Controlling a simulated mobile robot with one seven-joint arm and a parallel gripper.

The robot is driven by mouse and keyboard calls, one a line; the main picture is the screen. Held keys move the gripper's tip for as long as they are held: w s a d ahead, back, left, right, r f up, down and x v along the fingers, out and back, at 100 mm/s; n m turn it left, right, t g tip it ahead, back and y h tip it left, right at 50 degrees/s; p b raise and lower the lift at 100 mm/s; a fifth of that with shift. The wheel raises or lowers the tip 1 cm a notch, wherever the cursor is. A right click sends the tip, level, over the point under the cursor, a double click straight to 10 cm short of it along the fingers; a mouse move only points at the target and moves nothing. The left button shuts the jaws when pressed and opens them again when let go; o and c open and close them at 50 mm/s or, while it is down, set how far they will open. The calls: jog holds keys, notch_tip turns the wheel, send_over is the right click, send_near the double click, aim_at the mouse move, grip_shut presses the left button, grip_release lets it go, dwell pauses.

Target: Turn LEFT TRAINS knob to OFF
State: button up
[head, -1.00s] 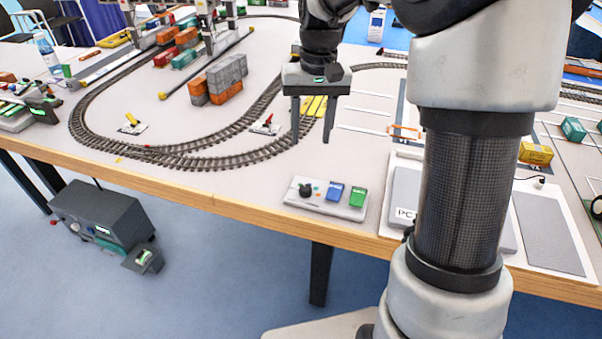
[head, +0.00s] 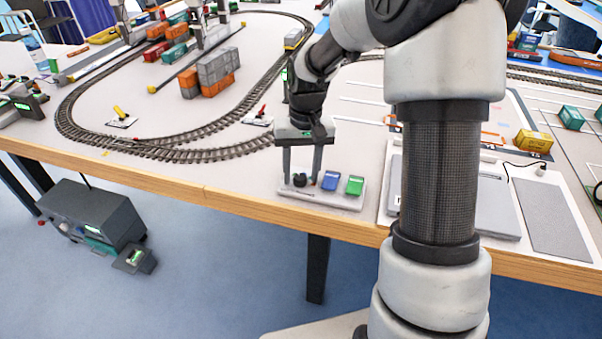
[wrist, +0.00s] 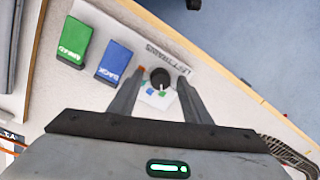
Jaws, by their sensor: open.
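The LEFT TRAINS control panel (head: 338,193) is a white plate near the table's front edge. Its black round knob (head: 300,180) sits at the left end, beside a blue button (head: 331,181) and a green button (head: 355,185). My gripper (head: 301,178) points down over the knob, fingers open on either side of it. In the wrist view the knob (wrist: 160,77) shows between the two open fingertips (wrist: 160,72), apart from both, with a light pointer line on it. Small coloured marks lie beside the knob. I cannot read which setting the pointer is at.
An oval train track (head: 190,150) lies behind the panel, with grey and orange containers (head: 218,70) inside it. A laptop-like grey pad (head: 400,195) lies right of the panel. The wooden table edge (head: 200,190) runs just in front.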

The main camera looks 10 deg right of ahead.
jog(key=c, duration=1)
jog(key=shift+c, duration=0.2)
jog(key=shift+r+n+p, duration=0.1)
jog(key=shift+n+p, duration=0.2)
jog(key=shift+r+n+p, duration=0.1)
jog(key=shift+n+p, duration=1.05)
jog(key=shift+n, duration=0.05)
jog(key=n+p, duration=0.3)
jog(key=n, duration=0.1)
jog(key=shift+w+n, duration=0.1)
jog(key=shift+n, duration=0.2)
jog(key=o, duration=1)
